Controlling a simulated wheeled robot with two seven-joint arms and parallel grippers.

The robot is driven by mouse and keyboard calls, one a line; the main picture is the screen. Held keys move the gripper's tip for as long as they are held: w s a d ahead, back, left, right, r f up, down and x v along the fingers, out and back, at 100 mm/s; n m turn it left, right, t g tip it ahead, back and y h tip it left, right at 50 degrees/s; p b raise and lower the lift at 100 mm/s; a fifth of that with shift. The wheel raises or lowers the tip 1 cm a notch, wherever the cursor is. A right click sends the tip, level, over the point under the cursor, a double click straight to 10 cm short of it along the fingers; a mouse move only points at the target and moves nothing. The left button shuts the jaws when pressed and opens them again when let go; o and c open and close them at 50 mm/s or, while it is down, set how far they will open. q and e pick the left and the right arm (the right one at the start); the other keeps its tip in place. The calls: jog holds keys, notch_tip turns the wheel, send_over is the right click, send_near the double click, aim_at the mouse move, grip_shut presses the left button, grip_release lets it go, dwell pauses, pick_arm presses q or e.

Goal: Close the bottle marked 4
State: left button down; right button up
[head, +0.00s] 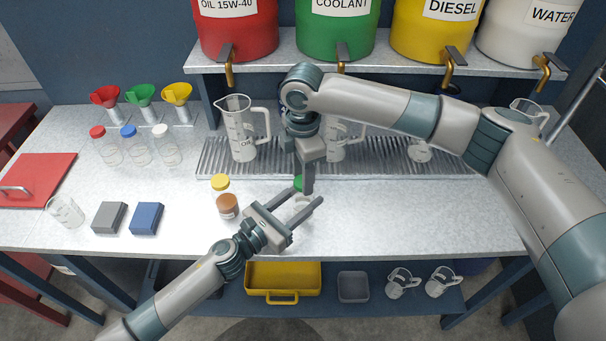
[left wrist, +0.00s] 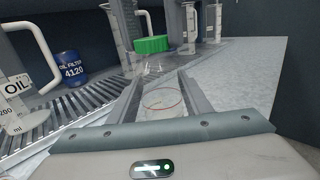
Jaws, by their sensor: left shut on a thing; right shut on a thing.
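A clear bottle stands on the bench between the fingers of my left gripper (head: 307,200), which is shut on it. In the left wrist view the clear bottle (left wrist: 162,102) shows as a faint see-through shape between the fingers; no number is readable. A green cap (head: 299,183) is at the tips of my right gripper (head: 308,187), which points down and is shut on it. The green cap (left wrist: 152,45) also shows in the left wrist view, beyond the bottle's faint outline. I cannot tell whether the cap touches the bottle's neck.
A jug marked OIL (head: 241,130) stands on the grating behind. The bench right of the grippers is clear.

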jog(key=m, duration=0.4)
jog(key=shift+m, duration=0.4)
jog(key=m, duration=0.5)
jog(key=o, duration=1.1)
jog(key=shift+o, duration=0.2)
jog(key=shift+r, duration=0.1)
jog(key=shift+r, duration=2.15)
